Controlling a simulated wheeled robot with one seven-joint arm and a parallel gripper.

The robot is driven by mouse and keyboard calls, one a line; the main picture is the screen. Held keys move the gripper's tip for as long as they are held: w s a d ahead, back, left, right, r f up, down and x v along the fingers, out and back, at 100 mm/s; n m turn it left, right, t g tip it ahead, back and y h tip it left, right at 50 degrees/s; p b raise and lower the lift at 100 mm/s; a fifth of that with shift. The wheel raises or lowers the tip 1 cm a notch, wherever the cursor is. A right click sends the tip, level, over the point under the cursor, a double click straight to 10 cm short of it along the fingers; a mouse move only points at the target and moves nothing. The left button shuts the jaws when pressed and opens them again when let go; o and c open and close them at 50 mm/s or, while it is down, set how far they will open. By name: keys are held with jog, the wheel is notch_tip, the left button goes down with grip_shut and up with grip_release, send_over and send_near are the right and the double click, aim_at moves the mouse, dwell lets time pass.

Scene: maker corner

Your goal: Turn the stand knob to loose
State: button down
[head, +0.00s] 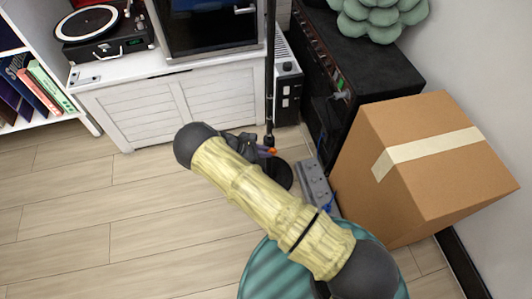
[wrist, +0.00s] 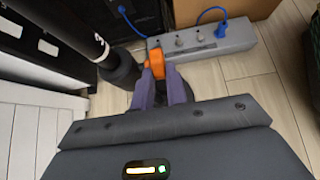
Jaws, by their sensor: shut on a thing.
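The stand is a thin black pole (head: 270,75) with a dark round base (head: 279,176) on the wood floor. In the wrist view the pole (wrist: 82,28) leans in from the upper left and ends in a thick black collar (wrist: 119,68). The orange knob (wrist: 156,62) sticks out from the collar's right side. My gripper (wrist: 163,84) is shut on the knob, its purple-grey fingers on either side of it. In the head view my gripper (head: 262,150) is small beside the pole, partly hidden by my arm. The knob's loose or tight marking cannot be read.
A grey power strip (wrist: 205,43) with a blue plug lies just beyond the knob. A cardboard box (head: 425,165) and a black amplifier (head: 370,65) stand to the right. A white cabinet (head: 135,105) stands behind at left. The floor (head: 80,215) at left is clear.

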jog(key=f+t+h+b, duration=0.1)
jog(key=h+b, duration=0.2)
jog(key=b, duration=0.2)
jog(key=f+t+h+b, duration=0.1)
jog(key=h+b, duration=0.3)
jog(key=b, duration=0.1)
jog(key=f+t+h+b, duration=0.1)
jog(key=h+b, duration=0.2)
jog(key=b, duration=0.2)
jog(key=shift+d+f+h, duration=0.2)
jog(key=shift+f+h, duration=0.1)
jog(key=shift+h, duration=0.1)
jog(key=c, duration=1.7)
grip_release()
jog(key=shift+w, duration=0.1)
jog(key=shift+r, duration=0.1)
jog(key=shift+b, duration=0.3)
